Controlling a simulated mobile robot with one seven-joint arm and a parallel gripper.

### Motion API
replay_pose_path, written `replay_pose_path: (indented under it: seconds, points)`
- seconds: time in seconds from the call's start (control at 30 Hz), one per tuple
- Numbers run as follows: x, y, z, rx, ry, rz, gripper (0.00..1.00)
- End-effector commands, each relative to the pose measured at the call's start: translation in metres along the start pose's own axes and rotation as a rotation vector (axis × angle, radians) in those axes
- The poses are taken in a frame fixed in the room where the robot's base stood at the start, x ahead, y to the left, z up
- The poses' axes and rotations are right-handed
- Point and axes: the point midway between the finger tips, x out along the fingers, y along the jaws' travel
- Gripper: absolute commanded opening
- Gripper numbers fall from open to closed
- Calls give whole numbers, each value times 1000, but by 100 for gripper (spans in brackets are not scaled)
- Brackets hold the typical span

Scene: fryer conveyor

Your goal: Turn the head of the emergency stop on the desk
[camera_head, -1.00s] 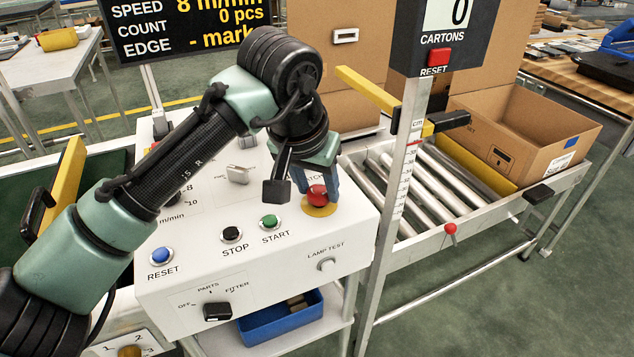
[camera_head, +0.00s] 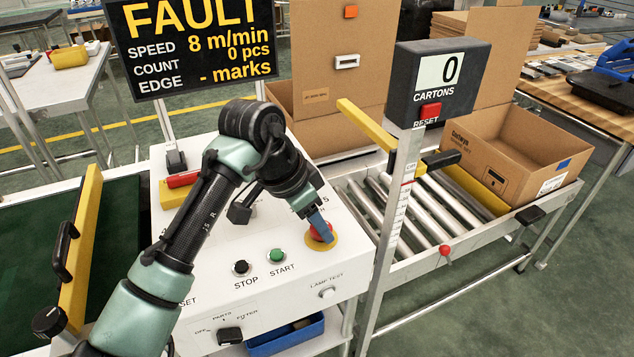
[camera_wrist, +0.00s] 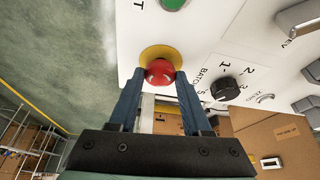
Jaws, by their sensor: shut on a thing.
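The emergency stop's red head (camera_head: 321,234) sits on a yellow disc at the right of the white control desk (camera_head: 300,292). In the wrist view the red head (camera_wrist: 159,71) lies between the tips of two blue fingers, with the yellow ring behind it. My gripper (camera_head: 318,222) comes down on it from the upper left and is shut on the red head. The fingers hide part of the head in the head view. The wrist view (camera_wrist: 160,80) shows a fingertip on each side of it.
Black STOP (camera_head: 241,268) and green START (camera_head: 277,256) buttons sit left of the head. A post with the CARTONS counter (camera_head: 438,85) stands close on the right. A screen reading FAULT (camera_head: 190,45) stands behind. A black knob (camera_wrist: 224,88) is near in the wrist view.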

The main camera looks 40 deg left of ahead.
Motion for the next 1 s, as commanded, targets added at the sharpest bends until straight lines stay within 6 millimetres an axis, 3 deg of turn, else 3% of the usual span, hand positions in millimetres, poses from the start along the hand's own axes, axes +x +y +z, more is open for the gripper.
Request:
replay_pose_path:
  seconds: [0.6, 0.63, 0.8, 1.0]
  points:
    - [0, 0, 0, 49, -2, 21, 0]
    - [0, 0, 0, 49, -2, 21, 50]
    - [0, 0, 0, 48, -2, 20, 79]
    - [0, 0, 0, 47, -1, 19, 79]
